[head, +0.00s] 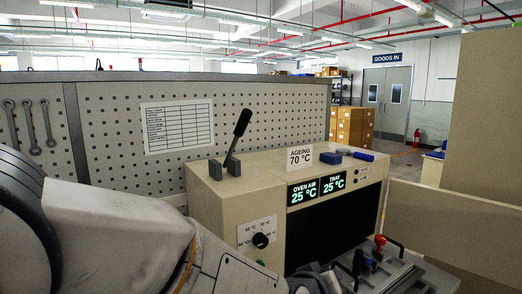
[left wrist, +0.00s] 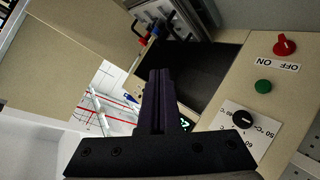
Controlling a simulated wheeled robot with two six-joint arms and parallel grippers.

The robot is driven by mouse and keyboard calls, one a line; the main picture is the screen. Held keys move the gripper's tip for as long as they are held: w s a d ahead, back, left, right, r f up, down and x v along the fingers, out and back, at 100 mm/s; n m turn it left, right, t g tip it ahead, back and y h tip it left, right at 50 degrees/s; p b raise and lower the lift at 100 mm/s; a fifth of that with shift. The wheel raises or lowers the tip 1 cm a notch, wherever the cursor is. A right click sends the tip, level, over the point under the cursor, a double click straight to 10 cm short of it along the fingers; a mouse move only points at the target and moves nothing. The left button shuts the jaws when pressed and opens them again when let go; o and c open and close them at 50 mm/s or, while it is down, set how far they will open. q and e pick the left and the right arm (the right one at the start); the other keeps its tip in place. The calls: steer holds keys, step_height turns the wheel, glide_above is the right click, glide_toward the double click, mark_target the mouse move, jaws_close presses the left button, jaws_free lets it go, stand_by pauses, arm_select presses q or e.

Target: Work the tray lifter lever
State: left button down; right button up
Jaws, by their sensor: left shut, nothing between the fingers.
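A black-handled lever (head: 238,137) stands between two grey blocks on top of the beige ageing oven (head: 212,200) in the head view, tilted slightly right. I take it for the tray lifter lever. My left gripper (head: 345,275) is low in front of the oven's dark opening, well below and right of the lever, not touching it. In the left wrist view its black fingers (left wrist: 158,95) are closed together with nothing between them. The lever does not show clearly in that view. My right gripper is not in view.
The oven front has a black dial (head: 260,240), a red knob (left wrist: 284,45) and a green button (left wrist: 263,87). A metal fixture (head: 400,275) with red and blue handles sits right of my left gripper. A perforated board (head: 250,110) stands behind the oven.

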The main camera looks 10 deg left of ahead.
mark_target(250, 115)
arm_select(q)
steer(key=w+a+r+n+t+y+p, duration=0.1)
steer(key=w+r+n+t+y, duration=0.15)
steer(key=r, duration=0.25)
steer(key=w+a+r+n+t+y, duration=0.1)
steer(key=w+a+r+n+t, duration=0.1)
steer(key=r+n+t, duration=0.15)
steer(key=s+a+r+n+t+y+p, duration=0.1)
steer(key=s+a+r+n+y, duration=0.1)
steer(key=a+r+n+y, duration=0.2)
steer(key=s+a+r+n+t+y+p, duration=0.1)
steer(key=s+a+r+n+y, duration=0.2)
steer(key=r+n+y, duration=0.6)
steer(key=shift+a+r+n+y, duration=0.35)
steer(key=shift+a+y, duration=0.4)
steer(key=shift+a, duration=0.35)
steer(key=p+x, duration=0.4)
steer(key=x, duration=0.2)
steer(key=p+x, duration=0.4)
steer(key=x, duration=0.2)
steer(key=shift+w+r+p, duration=0.2)
steer(key=shift+r+p, duration=0.1)
steer(key=shift+r, duration=0.1)
steer(key=shift+w+a+r+p, duration=0.15)
steer(key=shift+w+a+p, duration=0.25)
steer(key=shift+w, duration=0.1)
steer(key=shift+d+r+t, duration=0.1)
steer(key=shift+t, duration=0.2)
